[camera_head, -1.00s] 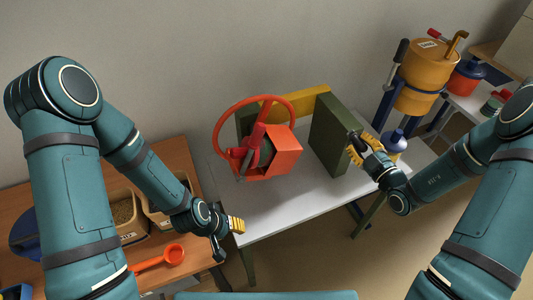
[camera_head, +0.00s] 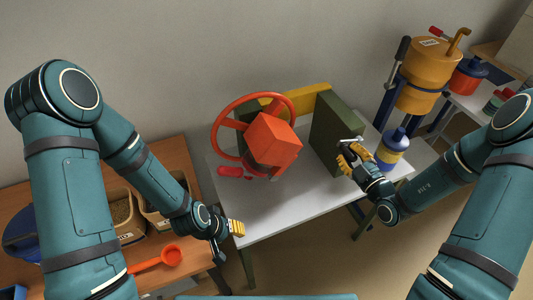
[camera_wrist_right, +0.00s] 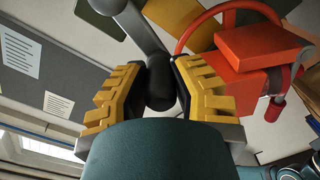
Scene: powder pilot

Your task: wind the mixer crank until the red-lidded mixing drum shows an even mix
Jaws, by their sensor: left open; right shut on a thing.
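The mixer stands on the white-topped table, with a red hoop (camera_head: 216,133), a red box-shaped drum part (camera_head: 274,140) inside it and dark green side panels (camera_head: 334,132). The drum is tilted, with a red face toward me. The crank (camera_wrist_right: 142,28) is a grey arm with a black handle (camera_wrist_right: 160,85) in the right wrist view. My right gripper (camera_head: 350,156) is shut on that handle, beside the right green panel. My left gripper (camera_head: 237,228) is open and empty, off the table's front left corner. I cannot see the mix inside the drum.
A wooden table (camera_head: 180,257) at left holds bins (camera_head: 124,213) and an orange scoop (camera_head: 170,256). A blue bottle with a yellow band (camera_head: 393,150) stands right of the mixer. A yellow hopper (camera_head: 430,62) stands behind it. The white tabletop (camera_head: 275,205) is clear in front.

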